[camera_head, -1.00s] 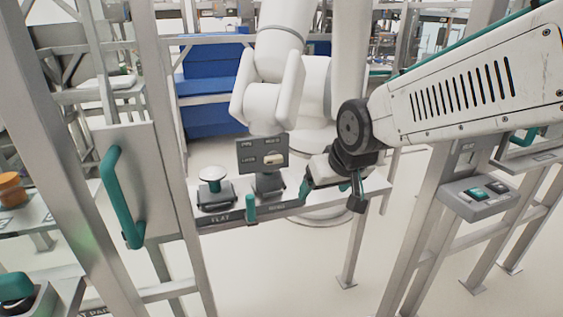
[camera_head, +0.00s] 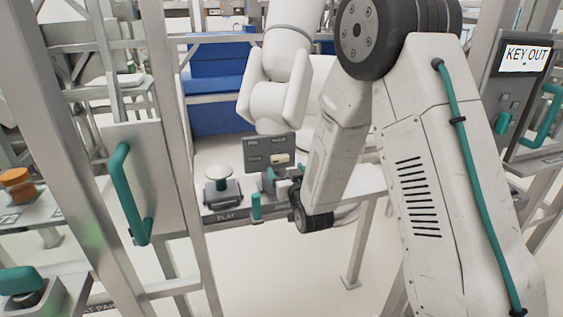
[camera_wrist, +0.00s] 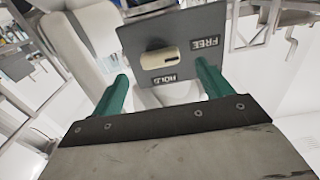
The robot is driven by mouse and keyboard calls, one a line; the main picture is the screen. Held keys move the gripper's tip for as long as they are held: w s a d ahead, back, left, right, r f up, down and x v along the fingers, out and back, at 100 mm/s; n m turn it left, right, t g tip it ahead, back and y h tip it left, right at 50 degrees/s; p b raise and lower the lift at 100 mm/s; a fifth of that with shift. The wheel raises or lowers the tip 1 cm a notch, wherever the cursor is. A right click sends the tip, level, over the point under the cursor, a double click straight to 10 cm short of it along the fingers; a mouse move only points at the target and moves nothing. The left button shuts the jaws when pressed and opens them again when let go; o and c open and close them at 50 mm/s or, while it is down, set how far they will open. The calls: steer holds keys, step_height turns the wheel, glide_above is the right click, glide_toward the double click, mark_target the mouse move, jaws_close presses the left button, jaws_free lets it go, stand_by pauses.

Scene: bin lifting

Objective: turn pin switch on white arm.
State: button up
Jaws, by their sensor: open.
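The pin switch is a cream oblong knob (camera_wrist: 160,59) on a dark grey panel (camera_wrist: 206,24). In the wrist view it lies nearly level, with FREE at upper right and HOLD below, both upside down. In the head view the knob (camera_head: 279,158) shows small on the panel (camera_head: 258,146), in front of the white arm (camera_head: 275,95). My gripper (camera_wrist: 162,75) is open, its teal fingers apart and nothing between them. The fingers reach toward the panel on either side of the knob's line. Their exact gap to the panel cannot be told. In the head view my gripper (camera_head: 276,180) is partly hidden by my arm.
A metal post (camera_head: 167,130) and a teal-handled door (camera_head: 128,190) are further left. A KEY OUT panel (camera_head: 520,80) stands at right.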

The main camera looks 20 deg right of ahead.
mark_target(281, 161)
steer(key=w, duration=0.6)
steer(key=shift+w, duration=0.3)
